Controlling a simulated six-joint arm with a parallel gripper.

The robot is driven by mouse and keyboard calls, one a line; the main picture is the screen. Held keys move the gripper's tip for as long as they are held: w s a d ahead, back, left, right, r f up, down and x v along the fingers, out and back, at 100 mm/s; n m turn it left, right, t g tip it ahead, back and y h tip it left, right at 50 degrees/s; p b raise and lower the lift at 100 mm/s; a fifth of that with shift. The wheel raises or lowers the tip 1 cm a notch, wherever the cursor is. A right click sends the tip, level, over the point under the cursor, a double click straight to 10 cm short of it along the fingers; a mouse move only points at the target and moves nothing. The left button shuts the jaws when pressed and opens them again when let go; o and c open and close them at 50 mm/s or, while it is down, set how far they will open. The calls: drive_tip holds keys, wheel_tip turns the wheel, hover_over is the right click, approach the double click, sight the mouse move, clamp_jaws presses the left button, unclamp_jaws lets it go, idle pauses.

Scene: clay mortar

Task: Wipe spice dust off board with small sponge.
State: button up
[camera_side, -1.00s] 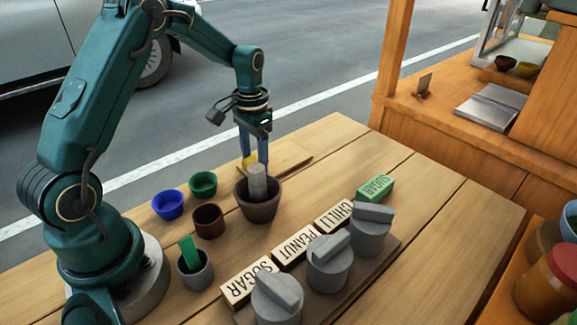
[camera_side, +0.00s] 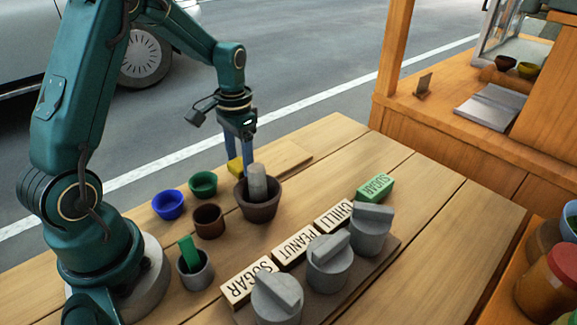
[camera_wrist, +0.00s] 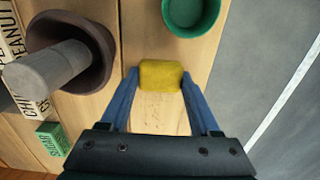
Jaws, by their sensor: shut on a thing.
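A small yellow sponge (camera_side: 235,168) is between the blue fingers of my gripper (camera_side: 240,150), behind the mortar. In the wrist view, the sponge (camera_wrist: 160,76) spans the gap between both fingertips, and my gripper (camera_wrist: 159,85) is shut on it. The wooden board (camera_side: 284,156) lies flat at the table's back edge, and its pale surface (camera_wrist: 158,115) shows under the fingers in the wrist view. The sponge is low at the board's left part; I cannot tell whether it touches.
The brown mortar (camera_side: 259,211) with its grey pestle (camera_side: 257,181) stands close in front of the sponge. A green bowl (camera_side: 203,182), blue bowl (camera_side: 168,205) and brown cup (camera_side: 208,219) stand to the left.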

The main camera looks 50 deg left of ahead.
drive_tip(key=shift+r, duration=2.45)
drive_tip(key=shift+r, duration=0.1)
drive_tip(key=shift+r, duration=1.4)
drive_tip(key=shift+w+r, duration=0.15)
drive_tip(key=shift+r, duration=0.05)
drive_tip(key=w, duration=0.2)
hover_over(307, 189)
wheel_tip(307, 189, down, 6)
drive_tip(key=shift+f, duration=2.2)
